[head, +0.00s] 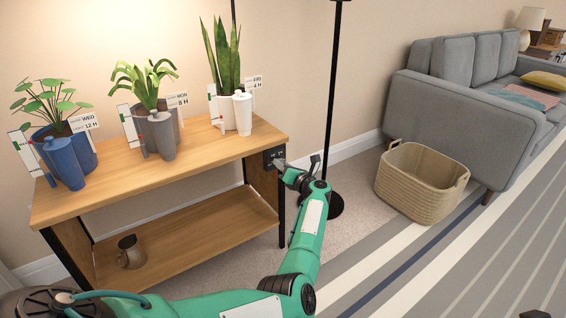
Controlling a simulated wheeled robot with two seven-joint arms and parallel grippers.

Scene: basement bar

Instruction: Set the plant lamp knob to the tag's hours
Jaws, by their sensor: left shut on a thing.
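Three potted plants stand on the wooden table, each with a tag. The blue pot's tag (83,123) reads WED, 12 H. The grey pot's tag (176,99) reads MON, 8 H. The white pot's tag (253,82) reads FRI, 4 H. A black control box (272,154) is fixed at the table's right end. My left gripper (281,164) is at the front of this box, shut on what appears to be the knob. The fingers hide the knob, so its setting cannot be read.
The wooden table (120,168) has a lower shelf with a brown jug (130,252). A black lamp pole (333,100) rises behind my left arm. A woven basket (420,180) and a grey sofa (435,110) stand to the right. The striped rug is clear in front.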

